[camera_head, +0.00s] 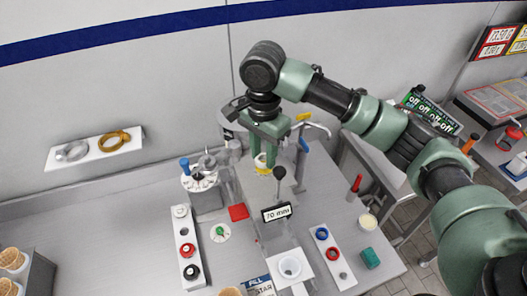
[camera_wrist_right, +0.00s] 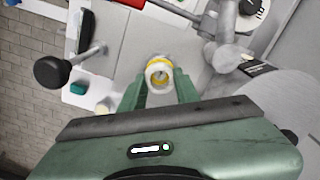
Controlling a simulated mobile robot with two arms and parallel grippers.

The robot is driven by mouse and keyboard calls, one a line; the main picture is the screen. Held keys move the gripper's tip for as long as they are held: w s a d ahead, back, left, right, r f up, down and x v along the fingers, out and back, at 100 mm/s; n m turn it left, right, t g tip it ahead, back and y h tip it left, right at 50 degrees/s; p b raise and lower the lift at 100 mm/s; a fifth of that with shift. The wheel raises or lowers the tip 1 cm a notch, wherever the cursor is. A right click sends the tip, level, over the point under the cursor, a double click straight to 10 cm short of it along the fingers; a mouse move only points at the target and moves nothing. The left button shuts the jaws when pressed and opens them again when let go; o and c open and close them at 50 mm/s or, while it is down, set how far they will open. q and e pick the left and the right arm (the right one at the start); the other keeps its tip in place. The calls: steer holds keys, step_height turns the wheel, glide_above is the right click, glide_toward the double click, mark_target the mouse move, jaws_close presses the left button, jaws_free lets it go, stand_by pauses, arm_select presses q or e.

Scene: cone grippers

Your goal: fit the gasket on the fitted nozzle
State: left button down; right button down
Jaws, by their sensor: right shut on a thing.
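My right gripper (camera_head: 265,154) points down at the middle of the bench, beside the steel machine. It is shut on a white and yellow ring-shaped piece (camera_head: 262,163). In the right wrist view the piece (camera_wrist_right: 159,73) sits between the fingertips (camera_wrist_right: 160,88), with an open centre and a yellow band around a white body. I cannot tell whether it is the gasket alone or touches a nozzle. Round parts in white, red and black stand on a white strip (camera_head: 183,229) at the left. My left gripper is out of view.
A black-knobbed lever (camera_head: 279,174) and a "70 mm" sign (camera_head: 276,213) stand close below the gripper. A wall shelf (camera_head: 93,149) holds a silver and a gold ring.

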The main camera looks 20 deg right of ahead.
steer(key=shift+f, duration=0.65)
steer(key=shift+f, duration=0.15)
steer(key=c, duration=0.9)
jaws_free()
steer(key=shift+c, duration=0.2)
step_height(320, 180, up, 7)
steer(key=shift+f+b, duration=0.1)
steer(key=shift+b, duration=0.7)
steer(key=shift+r, duration=0.55)
steer(key=shift+d+f, duration=0.1)
